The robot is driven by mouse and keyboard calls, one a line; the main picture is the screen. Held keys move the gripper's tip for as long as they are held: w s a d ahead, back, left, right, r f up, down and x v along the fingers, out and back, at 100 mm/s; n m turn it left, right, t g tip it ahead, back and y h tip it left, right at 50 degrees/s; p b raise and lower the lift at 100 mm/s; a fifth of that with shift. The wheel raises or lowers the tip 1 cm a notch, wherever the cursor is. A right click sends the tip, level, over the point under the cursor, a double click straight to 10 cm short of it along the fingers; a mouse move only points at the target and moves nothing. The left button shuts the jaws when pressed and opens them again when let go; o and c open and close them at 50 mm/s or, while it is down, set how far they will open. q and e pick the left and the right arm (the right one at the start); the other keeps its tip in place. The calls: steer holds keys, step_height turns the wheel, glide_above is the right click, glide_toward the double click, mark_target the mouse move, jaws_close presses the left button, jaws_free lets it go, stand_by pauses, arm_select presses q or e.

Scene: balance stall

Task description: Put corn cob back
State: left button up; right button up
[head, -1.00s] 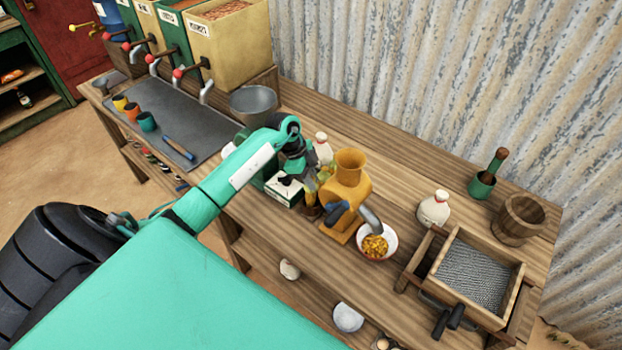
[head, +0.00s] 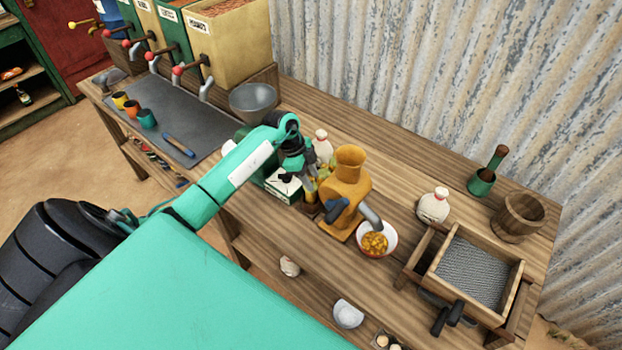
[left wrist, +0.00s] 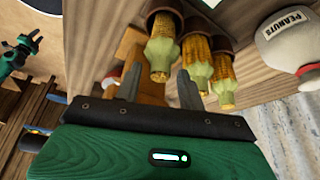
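Three corn cobs with yellow tops and pale green husks stand in a row in brown holders in the left wrist view: a left one (left wrist: 160,52), a middle one (left wrist: 196,64) and a right one (left wrist: 222,80). My left gripper (left wrist: 159,76) is open, its two fingers spread either side of the left cob's husk end, with visible gaps. In the head view my left gripper (head: 311,178) is low at the cobs, beside the orange mill (head: 347,186), and its arm partly hides them. A teal and black part, perhaps my right gripper (left wrist: 20,52), shows at the left of the wrist view; its state is unclear.
A bowl of yellow kernels (head: 375,242) stands under the mill's spout. A white sack (head: 433,206), a wooden sieve box (head: 413,277) and a wooden bucket (head: 519,216) are to the right. A metal bowl (head: 252,101) stands behind my arm. Bare tabletop lies behind the mill.

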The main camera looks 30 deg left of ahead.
arm_select(q)
steer(key=b+v, duration=0.2)
steer(key=v, duration=0.9)
steer(key=shift+b, duration=0.35)
steer(key=shift+s, duration=0.1)
